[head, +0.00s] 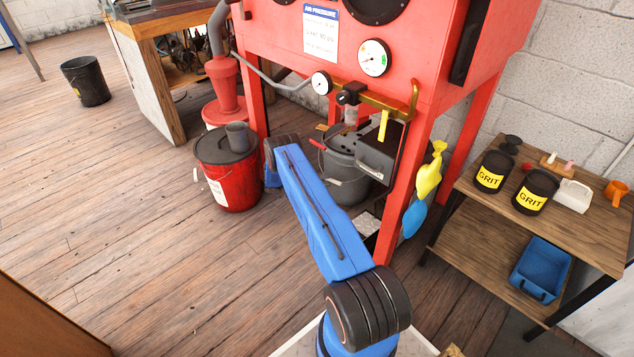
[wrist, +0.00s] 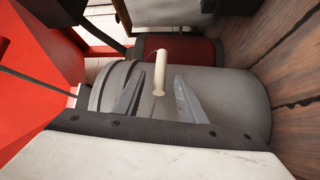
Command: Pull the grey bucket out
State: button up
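The grey bucket (head: 345,185) stands on the floor under the red blast cabinet, between its legs, with its wire handle hanging at the front. In the wrist view the grey bucket (wrist: 235,100) lies sideways across the picture, and the pale handle grip (wrist: 159,75) sticks out towards me. My gripper (wrist: 160,80) has its two grey fingers spread, one on each side of the grip, with visible gaps. I cannot tell how deep the grip sits between them. In the head view my gripper is hidden behind my blue arm.
A lidded red bucket (head: 228,175) stands left of the grey one. A dark grey box (head: 380,152) hangs over its right side. The red front leg (head: 405,185) is close on the right. A shelf with grit tins (head: 493,172) stands farther right.

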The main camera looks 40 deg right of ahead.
aim_at(330, 179)
jog(key=shift+x, duration=1.7)
grip_shut()
